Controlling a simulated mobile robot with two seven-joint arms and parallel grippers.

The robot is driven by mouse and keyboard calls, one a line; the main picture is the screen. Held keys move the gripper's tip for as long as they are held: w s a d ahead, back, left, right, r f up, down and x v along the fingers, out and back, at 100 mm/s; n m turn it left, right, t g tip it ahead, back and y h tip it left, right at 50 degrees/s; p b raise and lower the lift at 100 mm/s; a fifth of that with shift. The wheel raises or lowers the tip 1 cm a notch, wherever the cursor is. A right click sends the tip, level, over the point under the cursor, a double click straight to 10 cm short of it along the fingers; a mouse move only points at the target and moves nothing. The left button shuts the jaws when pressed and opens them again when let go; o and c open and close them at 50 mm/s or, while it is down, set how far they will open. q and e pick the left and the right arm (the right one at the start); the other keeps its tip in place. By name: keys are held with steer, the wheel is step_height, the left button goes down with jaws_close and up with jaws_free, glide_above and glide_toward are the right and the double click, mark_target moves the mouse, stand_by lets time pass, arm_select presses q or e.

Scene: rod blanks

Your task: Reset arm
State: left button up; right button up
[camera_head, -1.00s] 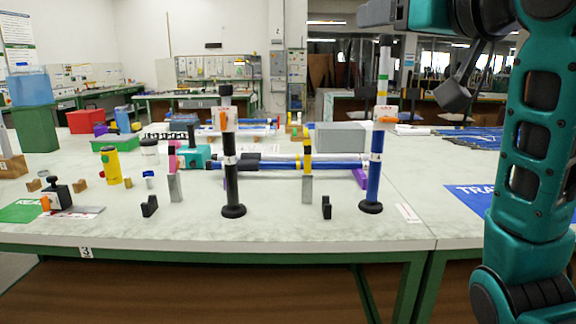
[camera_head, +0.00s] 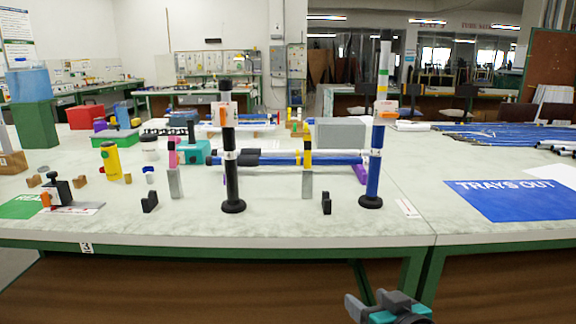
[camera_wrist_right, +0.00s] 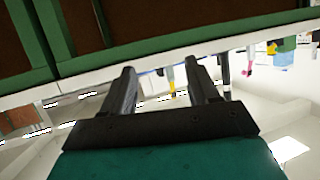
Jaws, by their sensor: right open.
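My right gripper (camera_head: 378,303) shows at the bottom of the head view, low in front of the table's front edge. In the right wrist view my right gripper (camera_wrist_right: 160,85) has its two dark fingers apart, with nothing between them. That view is upside down and shows the table edge and green frame. My right arm no longer covers the right side of the head view. My left gripper is out of view.
On the table (camera_head: 320,226) stand a black post (camera_head: 230,160) and a blue-and-white post (camera_head: 376,150). Blue rods (camera_head: 320,160) lie behind them on supports. A blue "TRAYS OUT" mat (camera_head: 515,200) lies at right. A yellow cylinder (camera_head: 110,162) stands at left.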

steer(key=s+f+g, duration=0.2)
steer(key=s+f, duration=1.4)
steer(key=s, duration=0.2)
arm_select(q)
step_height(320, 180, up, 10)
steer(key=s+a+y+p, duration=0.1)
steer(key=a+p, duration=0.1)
steer(key=p, duration=1.2)
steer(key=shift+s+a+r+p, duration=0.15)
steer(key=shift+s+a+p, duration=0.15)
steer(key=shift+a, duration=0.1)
arm_select(e)
step_height(320, 180, up, 10)
steer(key=s+d+h, duration=0.1)
steer(key=d, duration=0.1)
steer(key=shift+d+r+h, duration=0.15)
steer(key=shift+d+h, duration=0.15)
steer(key=shift+d, duration=0.1)
